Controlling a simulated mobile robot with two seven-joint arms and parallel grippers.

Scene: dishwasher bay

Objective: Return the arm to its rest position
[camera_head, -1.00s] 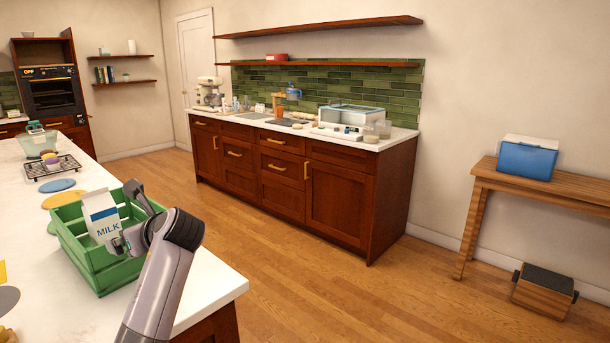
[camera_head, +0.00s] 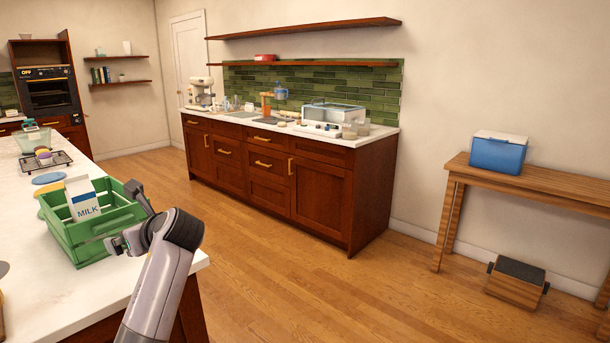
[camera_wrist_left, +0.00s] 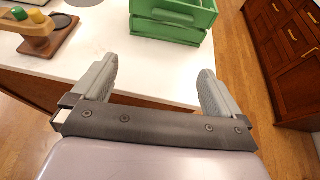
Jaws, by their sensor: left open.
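My left gripper (camera_head: 128,216) is in the head view, at the right side of a green slatted crate (camera_head: 92,240) on the white counter. Its fingers are open with nothing between them. The left wrist view shows the open fingers (camera_wrist_left: 158,78) above the counter's edge, apart from the crate (camera_wrist_left: 172,32). A milk carton (camera_head: 82,199) stands slightly tilted in the crate. My right gripper is in neither view.
The white counter (camera_head: 60,302) ends just beside my arm, with open wooden floor (camera_head: 300,300) to its right. A wooden stand with colored pieces (camera_wrist_left: 45,32) is on the counter. A cabinet run (camera_head: 320,197) and a side table (camera_head: 540,185) stand along the wall.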

